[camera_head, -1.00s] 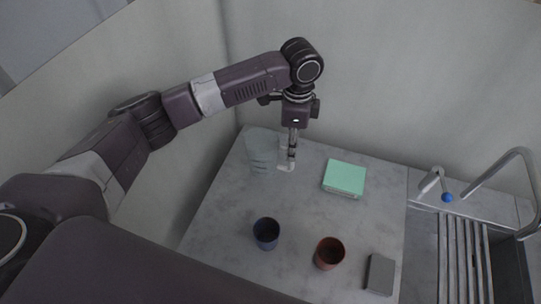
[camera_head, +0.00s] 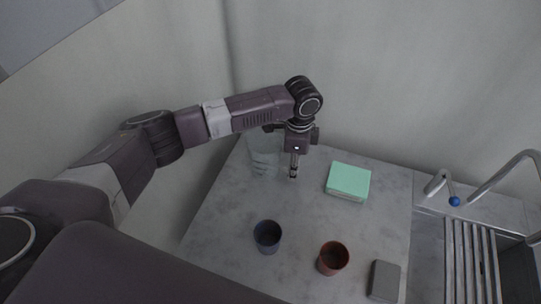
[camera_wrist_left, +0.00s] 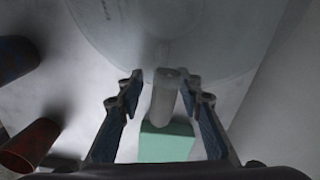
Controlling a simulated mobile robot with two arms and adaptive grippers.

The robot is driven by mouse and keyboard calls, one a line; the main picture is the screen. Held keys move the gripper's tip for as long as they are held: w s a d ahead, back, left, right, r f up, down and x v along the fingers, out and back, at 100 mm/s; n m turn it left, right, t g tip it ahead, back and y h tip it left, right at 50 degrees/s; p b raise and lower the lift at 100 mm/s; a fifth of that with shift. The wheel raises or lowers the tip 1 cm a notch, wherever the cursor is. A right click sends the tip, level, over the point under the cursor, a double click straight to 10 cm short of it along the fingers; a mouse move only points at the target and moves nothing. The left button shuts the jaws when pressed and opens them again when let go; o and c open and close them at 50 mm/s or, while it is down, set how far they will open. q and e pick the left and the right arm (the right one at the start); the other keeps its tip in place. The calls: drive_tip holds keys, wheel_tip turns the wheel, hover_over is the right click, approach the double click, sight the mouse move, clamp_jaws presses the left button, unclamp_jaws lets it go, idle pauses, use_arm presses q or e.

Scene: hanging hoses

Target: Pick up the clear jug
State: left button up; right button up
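The clear jug (camera_head: 263,158) stands at the back left of the grey counter, partly hidden behind my left gripper. In the left wrist view, its pale round body (camera_wrist_left: 160,30) fills the top, and its handle (camera_wrist_left: 166,95) sticks out toward the palm. My left gripper (camera_head: 293,176) points down at the jug's right side. In the wrist view, its two fingers (camera_wrist_left: 163,85) are apart, one on each side of the handle, with gaps visible. My right gripper is not in view.
A mint-green box (camera_head: 348,181) lies right of the jug. A dark blue cup (camera_head: 267,237) and a red-brown cup (camera_head: 333,258) stand nearer the front. A grey block (camera_head: 384,281) lies at the front right. A sink rack (camera_head: 470,255) is far right. Walls close in behind and left.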

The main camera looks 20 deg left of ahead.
use_arm(q)
drive_tip(key=shift+f, duration=1.1)
clamp_jaws()
